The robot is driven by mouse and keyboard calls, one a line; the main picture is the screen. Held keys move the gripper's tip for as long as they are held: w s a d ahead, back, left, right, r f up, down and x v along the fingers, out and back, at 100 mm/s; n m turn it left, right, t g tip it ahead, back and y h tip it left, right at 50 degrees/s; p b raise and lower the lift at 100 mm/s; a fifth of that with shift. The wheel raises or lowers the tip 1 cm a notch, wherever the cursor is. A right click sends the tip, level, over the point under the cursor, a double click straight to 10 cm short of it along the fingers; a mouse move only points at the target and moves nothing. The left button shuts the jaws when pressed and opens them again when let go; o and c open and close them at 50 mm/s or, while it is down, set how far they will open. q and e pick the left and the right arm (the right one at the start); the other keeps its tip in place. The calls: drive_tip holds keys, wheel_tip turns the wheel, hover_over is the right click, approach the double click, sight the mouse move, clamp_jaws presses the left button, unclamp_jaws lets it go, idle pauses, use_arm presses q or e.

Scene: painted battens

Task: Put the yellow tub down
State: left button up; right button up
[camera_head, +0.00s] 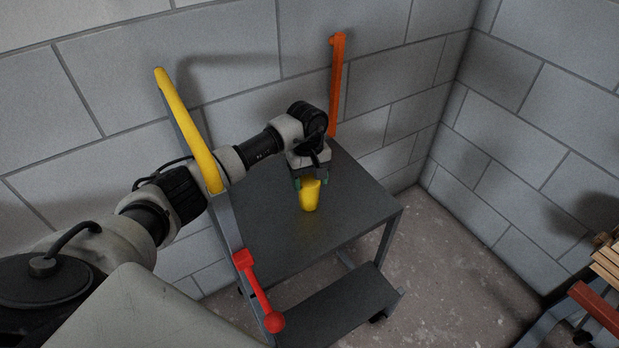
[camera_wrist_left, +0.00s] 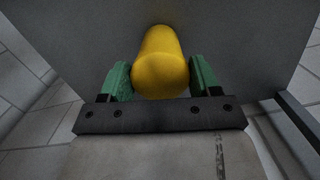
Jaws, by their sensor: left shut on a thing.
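The yellow tub (camera_head: 310,197) is upright, on or just above the grey top (camera_head: 268,222) of a metal step stand; I cannot tell whether it touches. My left gripper (camera_head: 309,182) comes down over the tub from above, with its fingers at the tub's upper part. In the left wrist view the tub (camera_wrist_left: 160,62) sits between the two green fingertips (camera_wrist_left: 160,80), and the gripper is shut on it. Grey surface lies behind the tub there. My right gripper is not in view.
The stand has a yellow-topped rail (camera_head: 188,130), an orange post (camera_head: 336,85), a red lever (camera_head: 259,290) and a lower step (camera_head: 340,310). A block wall is close behind. The top around the tub is bare. Wooden battens (camera_head: 608,262) lie at the far right.

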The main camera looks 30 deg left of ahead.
use_arm(q)
drive_tip(key=shift+f, duration=0.2)
drive_tip(key=o, duration=1.1)
drive_tip(key=shift+r, duration=0.1)
drive_tip(key=shift+r, duration=0.2)
drive_tip(key=shift+w+r, duration=0.1)
drive_tip(key=shift+r, duration=0.25)
drive_tip(key=r, duration=0.6)
drive_tip(key=shift+w+a+r, duration=0.25)
drive_tip(key=shift+a+r, duration=0.05)
